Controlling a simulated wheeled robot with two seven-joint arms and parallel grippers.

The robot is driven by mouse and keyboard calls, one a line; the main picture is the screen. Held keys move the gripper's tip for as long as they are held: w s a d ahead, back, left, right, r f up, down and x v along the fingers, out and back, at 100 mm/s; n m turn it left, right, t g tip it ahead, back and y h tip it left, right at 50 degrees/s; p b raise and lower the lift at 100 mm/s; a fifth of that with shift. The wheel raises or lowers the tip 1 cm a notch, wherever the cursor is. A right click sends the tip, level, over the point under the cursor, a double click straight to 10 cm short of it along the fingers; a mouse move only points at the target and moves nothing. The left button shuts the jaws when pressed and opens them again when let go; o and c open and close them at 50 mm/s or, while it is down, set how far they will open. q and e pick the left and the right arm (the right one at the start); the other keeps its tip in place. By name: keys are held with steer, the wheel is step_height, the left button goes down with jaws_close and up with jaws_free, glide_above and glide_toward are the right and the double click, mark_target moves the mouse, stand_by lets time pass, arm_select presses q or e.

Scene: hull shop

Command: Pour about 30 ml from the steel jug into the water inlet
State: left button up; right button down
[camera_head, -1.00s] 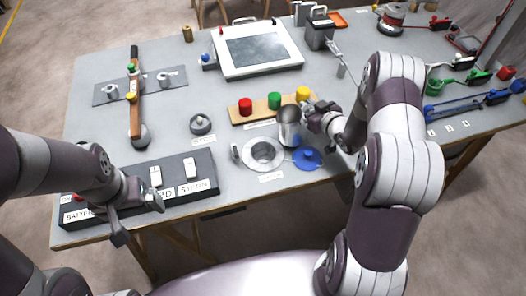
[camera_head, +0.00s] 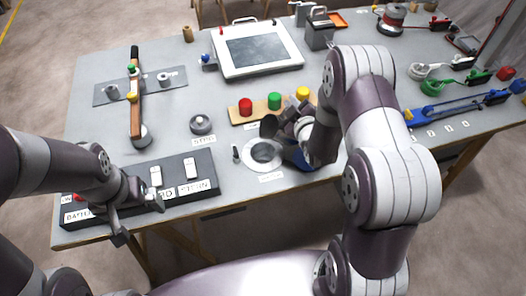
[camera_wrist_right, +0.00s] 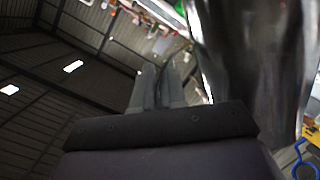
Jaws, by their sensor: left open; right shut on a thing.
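The steel jug (camera_head: 268,127) is tipped to the left, its dark side low over the water inlet (camera_head: 251,153), a round ringed opening near the table's front edge. The jug's shiny wall (camera_wrist_right: 250,45) fills much of the right wrist view. My right gripper (camera_head: 290,120) is shut on the jug; its arm hides part of it. I cannot tell whether any water is flowing. My left gripper (camera_head: 138,214) is open and empty at the front left, by the switch panel.
A blue cap (camera_head: 294,157) lies right of the inlet, partly hidden by my right arm. Behind the jug is a wooden strip with red (camera_head: 246,105), green (camera_head: 274,101) and yellow (camera_head: 303,93) buttons. The black switch panel (camera_head: 208,171) lies left of the inlet.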

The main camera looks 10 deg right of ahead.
steer(key=shift+s+a+n+h, duration=0.1)
steer(key=shift+a+n+h, duration=0.2)
steer(key=shift+n, duration=0.2)
steer(key=shift+s+a+n+t+h+b, duration=0.2)
steer(key=shift+a+n+t+b, duration=0.2)
steer(key=shift+a+n, duration=0.25)
steer(key=shift+s+a+n+t+h+b, duration=0.1)
steer(key=shift+a+n+t+h+b, duration=0.15)
steer(key=shift+a+n+b, duration=0.3)
steer(key=shift+a, duration=0.1)
steer(key=shift+s+a+r+n+t, duration=0.1)
steer(key=shift+a+r+n+t, duration=0.45)
steer(key=shift+n, duration=0.35)
steer(key=shift+w+d+b, duration=0.2)
steer(key=shift+d, duration=0.35)
steer(key=shift+w+d+b, duration=0.15)
steer(key=shift+d, duration=0.35)
steer(key=shift+f+n, duration=0.1)
steer(key=shift+n, duration=0.3)
